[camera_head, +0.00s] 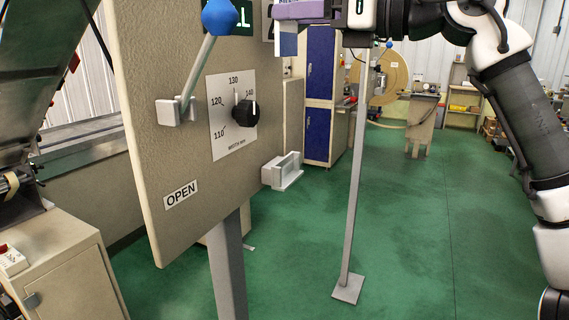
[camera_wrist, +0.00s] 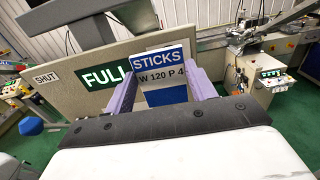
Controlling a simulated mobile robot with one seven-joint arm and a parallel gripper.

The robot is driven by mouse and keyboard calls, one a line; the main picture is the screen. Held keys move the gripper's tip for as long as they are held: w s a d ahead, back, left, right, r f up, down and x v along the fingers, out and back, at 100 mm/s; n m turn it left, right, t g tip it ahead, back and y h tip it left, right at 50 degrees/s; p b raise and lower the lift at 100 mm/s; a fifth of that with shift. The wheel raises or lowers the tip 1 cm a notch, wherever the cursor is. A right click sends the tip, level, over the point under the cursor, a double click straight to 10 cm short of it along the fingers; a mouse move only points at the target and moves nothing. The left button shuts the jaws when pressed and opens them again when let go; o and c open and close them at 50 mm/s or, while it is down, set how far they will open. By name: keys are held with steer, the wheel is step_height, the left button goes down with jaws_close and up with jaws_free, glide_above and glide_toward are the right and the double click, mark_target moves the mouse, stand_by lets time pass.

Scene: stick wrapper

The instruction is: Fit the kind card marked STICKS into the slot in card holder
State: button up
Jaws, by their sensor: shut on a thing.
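My gripper (camera_head: 285,12) is at the top of the head view, to the right of the upright panel (camera_head: 165,120). Its purple fingers are shut on the STICKS card (camera_wrist: 162,60), which has a blue band with white letters and "W 120 P 4" below. The card's lower part (camera_head: 288,44) hangs under the fingers in the head view. In the wrist view the card stands in front of the panel's FULL sign side. A pale open-topped bracket (camera_head: 283,172), possibly the card holder, sits at the panel's lower right edge, well below the card. I cannot see a card in it.
The panel carries a lever with a blue knob (camera_head: 219,17), a black dial (camera_head: 245,114) and an OPEN label (camera_head: 181,194). A thin grey post (camera_head: 356,180) stands on the floor to the right. Blue lockers (camera_head: 319,95) stand behind.

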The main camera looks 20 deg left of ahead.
step_height(320, 180, down, 20)
steer(key=p, duration=0.3)
steer(key=shift+r, duration=0.2)
steer(key=o, duration=1)
steer(key=shift+d, duration=0.1)
steer(key=shift+o, duration=0.2)
steer(key=d+b, duration=0.4)
steer(key=d, duration=0.8)
steer(key=shift+s, duration=0.2)
